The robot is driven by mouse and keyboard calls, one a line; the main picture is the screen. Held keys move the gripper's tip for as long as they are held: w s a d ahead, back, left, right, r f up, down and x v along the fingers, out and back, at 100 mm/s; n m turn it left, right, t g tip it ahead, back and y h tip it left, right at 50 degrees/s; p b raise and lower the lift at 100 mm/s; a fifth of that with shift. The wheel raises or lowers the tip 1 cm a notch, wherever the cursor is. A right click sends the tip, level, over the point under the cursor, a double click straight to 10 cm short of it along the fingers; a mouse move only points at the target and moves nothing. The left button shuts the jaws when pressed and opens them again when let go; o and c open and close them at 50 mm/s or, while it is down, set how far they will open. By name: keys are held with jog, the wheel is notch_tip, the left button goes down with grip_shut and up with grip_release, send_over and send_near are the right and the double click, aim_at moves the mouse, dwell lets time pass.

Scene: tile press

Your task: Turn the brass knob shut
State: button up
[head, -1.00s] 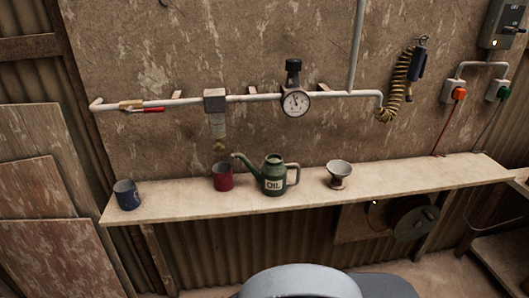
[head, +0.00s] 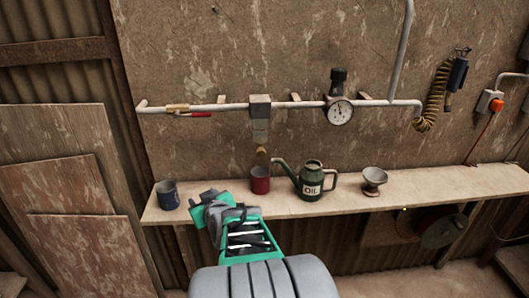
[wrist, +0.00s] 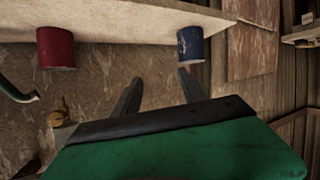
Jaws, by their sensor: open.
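The brass knob (head: 262,151) sits at the bottom of the clear bowl (head: 261,131) under the grey block on the wall pipe. It hangs just above the red mug (head: 260,180). In the wrist view, which is upside down, the brass knob (wrist: 59,112) shows at the lower left. My gripper (wrist: 158,90) is open, with nothing between its two dark fingers. In the head view my green and grey wrist is in front of the shelf, left of and below the knob. The fingers are apart from the knob and hard to make out there.
The shelf (head: 430,190) holds a blue mug (head: 168,194), a green oil can (head: 312,183) and a grey funnel (head: 374,180). On the pipe are a red-handled valve (head: 190,113) and a gauge (head: 340,112). Wall below the pipe is mostly clear.

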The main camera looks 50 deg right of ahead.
jog(key=s+d+r+m+h, duration=0.2)
jog(key=s+d+r+h, duration=0.15)
jog(key=d, duration=0.45)
jog(key=m+h+p, duration=0.1)
jog(key=m+h, duration=0.1)
jog(key=h, duration=0.3)
send_near(261, 154)
jog(key=d, duration=0.1)
jog(key=shift+y, duration=0.25)
jog(key=p+x, duration=0.1)
jog(key=x, duration=0.2)
jog(key=p+x, duration=0.1)
jog(key=x, duration=0.3)
jog(key=shift+w+a+r, duration=0.1)
jog(key=shift+a+r, duration=0.05)
jog(key=shift+r, duration=0.1)
jog(key=shift+w+d+f, duration=0.1)
jog(key=shift+w+d, duration=0.15)
jog(key=shift+d, duration=0.05)
grip_shut()
